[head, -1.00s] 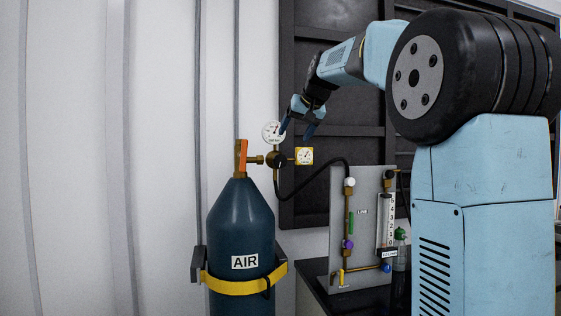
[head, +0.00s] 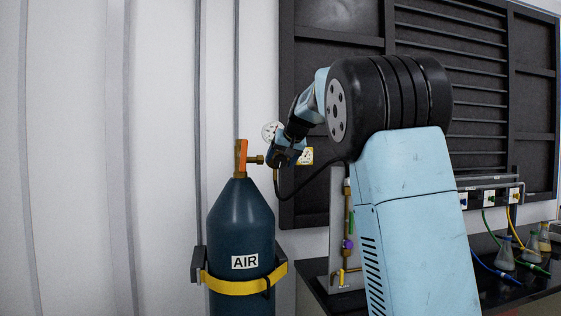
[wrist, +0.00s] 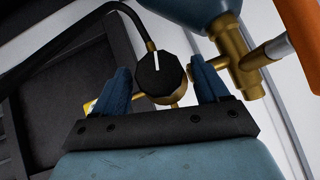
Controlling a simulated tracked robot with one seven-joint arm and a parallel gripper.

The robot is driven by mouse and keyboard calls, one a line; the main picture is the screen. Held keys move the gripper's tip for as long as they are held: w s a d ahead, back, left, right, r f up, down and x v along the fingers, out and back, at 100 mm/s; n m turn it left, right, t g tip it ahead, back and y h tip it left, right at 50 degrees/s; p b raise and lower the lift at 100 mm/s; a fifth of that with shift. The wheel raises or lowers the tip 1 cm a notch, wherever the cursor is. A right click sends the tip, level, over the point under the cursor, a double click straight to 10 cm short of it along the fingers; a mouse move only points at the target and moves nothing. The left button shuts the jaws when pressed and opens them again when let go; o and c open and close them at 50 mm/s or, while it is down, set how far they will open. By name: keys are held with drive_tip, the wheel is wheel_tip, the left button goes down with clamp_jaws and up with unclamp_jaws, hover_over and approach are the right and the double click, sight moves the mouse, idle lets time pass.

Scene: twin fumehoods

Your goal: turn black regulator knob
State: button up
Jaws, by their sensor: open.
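The black regulator knob (wrist: 160,75) shows in the wrist view, with a white line on its face. It sits between the two blue fingers of my gripper (wrist: 164,84), which is open, with a gap on each side of the knob. In the head view my gripper (head: 284,158) is at the regulator and hides the knob. The regulator's brass fitting (head: 256,160) joins the teal air cylinder (head: 240,215), which has an orange valve handle (head: 242,156) on top.
A white gauge (head: 270,130) and a yellow-framed gauge (head: 306,156) flank my gripper. A black hose (head: 300,188) runs from the regulator to the panel. A yellow strap (head: 238,286) holds the cylinder. Flasks (head: 505,255) stand on the dark bench at right.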

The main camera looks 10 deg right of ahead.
drive_tip(key=shift+w+f, duration=0.2)
drive_tip(key=shift+c, duration=0.3)
drive_tip(key=c, duration=0.9)
